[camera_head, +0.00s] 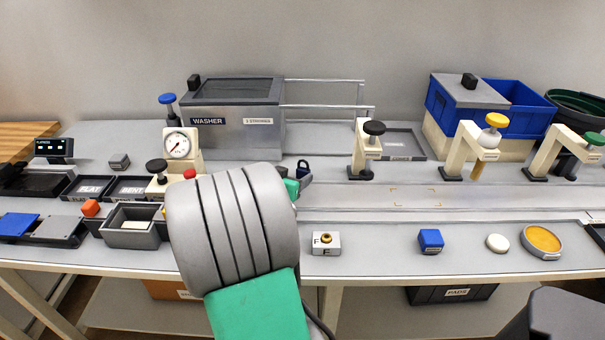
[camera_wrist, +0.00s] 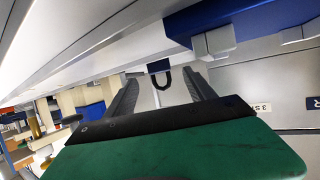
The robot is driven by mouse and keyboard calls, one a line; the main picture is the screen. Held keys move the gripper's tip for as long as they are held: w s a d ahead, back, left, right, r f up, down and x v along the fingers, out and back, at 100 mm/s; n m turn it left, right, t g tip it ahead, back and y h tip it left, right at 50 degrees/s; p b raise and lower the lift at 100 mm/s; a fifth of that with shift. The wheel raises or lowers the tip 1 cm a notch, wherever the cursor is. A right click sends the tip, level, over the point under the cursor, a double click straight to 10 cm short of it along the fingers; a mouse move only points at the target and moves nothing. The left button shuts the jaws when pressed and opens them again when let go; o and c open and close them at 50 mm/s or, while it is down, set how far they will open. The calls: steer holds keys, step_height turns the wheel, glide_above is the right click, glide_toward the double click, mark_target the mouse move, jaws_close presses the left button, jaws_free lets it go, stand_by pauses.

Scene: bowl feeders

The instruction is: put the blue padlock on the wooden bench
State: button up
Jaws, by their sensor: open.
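In the wrist view the padlock (camera_wrist: 158,66) shows as a dark blue body with a dark shackle, seen between the two fingertips. My gripper (camera_wrist: 161,82) is open in that view, with its fingers to either side of the padlock's line. Whether they touch it I cannot tell. My arm hides much of the gripper in the head view. A wooden bench (camera_head: 25,138) shows its slatted top at the far left edge.
A grey washer box (camera_head: 232,135) with rails stands behind the padlock. A dial gauge (camera_head: 178,146) and trays (camera_head: 128,188) are to its left. A beige post with a black knob (camera_head: 364,150) is to its right. A labelled block (camera_head: 326,243) and blue cube (camera_head: 431,240) lie in front.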

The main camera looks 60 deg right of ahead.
mark_target(303, 170)
steer(key=x, duration=0.4)
steer(key=shift+d, duration=0.3)
steer(key=shift+r, duration=0.1)
steer(key=shift+c, duration=0.2)
jaws_close()
